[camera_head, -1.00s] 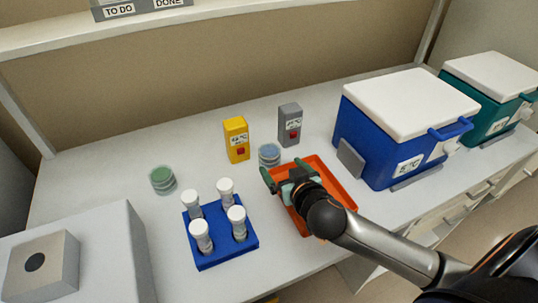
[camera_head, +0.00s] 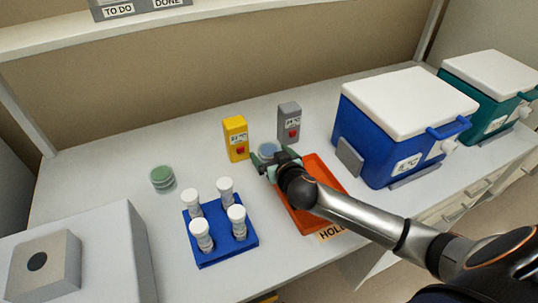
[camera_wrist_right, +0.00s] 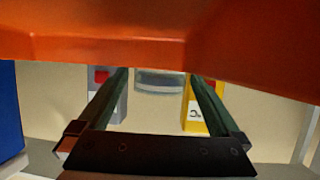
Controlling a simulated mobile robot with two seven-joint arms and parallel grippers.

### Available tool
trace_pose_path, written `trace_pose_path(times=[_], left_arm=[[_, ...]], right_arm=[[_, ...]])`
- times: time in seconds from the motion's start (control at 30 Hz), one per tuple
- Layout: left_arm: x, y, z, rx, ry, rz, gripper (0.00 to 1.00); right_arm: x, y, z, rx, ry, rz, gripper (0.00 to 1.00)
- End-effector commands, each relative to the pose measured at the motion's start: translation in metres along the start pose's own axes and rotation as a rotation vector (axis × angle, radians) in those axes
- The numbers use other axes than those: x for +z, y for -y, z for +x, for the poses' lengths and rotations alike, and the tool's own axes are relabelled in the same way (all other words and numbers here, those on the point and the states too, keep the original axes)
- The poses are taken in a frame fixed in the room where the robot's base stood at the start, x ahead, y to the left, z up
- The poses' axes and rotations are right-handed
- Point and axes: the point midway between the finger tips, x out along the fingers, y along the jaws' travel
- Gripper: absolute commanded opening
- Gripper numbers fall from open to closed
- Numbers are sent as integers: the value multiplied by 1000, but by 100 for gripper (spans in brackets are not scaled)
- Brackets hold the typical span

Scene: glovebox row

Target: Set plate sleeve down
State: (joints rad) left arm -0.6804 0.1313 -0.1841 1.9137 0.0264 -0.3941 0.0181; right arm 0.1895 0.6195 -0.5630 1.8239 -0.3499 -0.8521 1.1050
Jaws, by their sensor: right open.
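A short blue-topped stack of round plates (camera_head: 268,149), which looks like the plate sleeve, stands on the bench behind the orange tray. My right gripper (camera_head: 274,158) is open in front of it, partly hiding it. In the right wrist view the stack (camera_wrist_right: 158,82) shows between the two open fingers (camera_wrist_right: 160,92); I cannot tell whether they touch it. A second stack, green-topped (camera_head: 162,179), stands farther left. The orange tray (camera_head: 327,187) with a HOLD label is empty where it shows, partly under my right arm. My left gripper is not in view.
A yellow box (camera_head: 236,140) and a grey box (camera_head: 289,123) stand just behind the stack. A blue rack (camera_head: 222,255) with several white-capped tubes is left of the tray. A blue cooler (camera_head: 395,135) stands to the right. The bench at back left is clear.

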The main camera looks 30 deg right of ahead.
Motion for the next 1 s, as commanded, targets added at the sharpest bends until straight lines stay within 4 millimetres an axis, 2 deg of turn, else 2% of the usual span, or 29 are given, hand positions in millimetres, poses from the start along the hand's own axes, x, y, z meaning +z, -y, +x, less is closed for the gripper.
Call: trace_pose_path(times=[0.13, 0.9, 1.0], left_arm=[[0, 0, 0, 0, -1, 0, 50], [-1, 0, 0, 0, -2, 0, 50], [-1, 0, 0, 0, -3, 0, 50]], right_arm=[[0, 0, 0, -1, 0, 0, 98], [-1, 0, -1, -1, -1, -1, 11], [-1, 0, -1, -1, -2, -1, 3]])
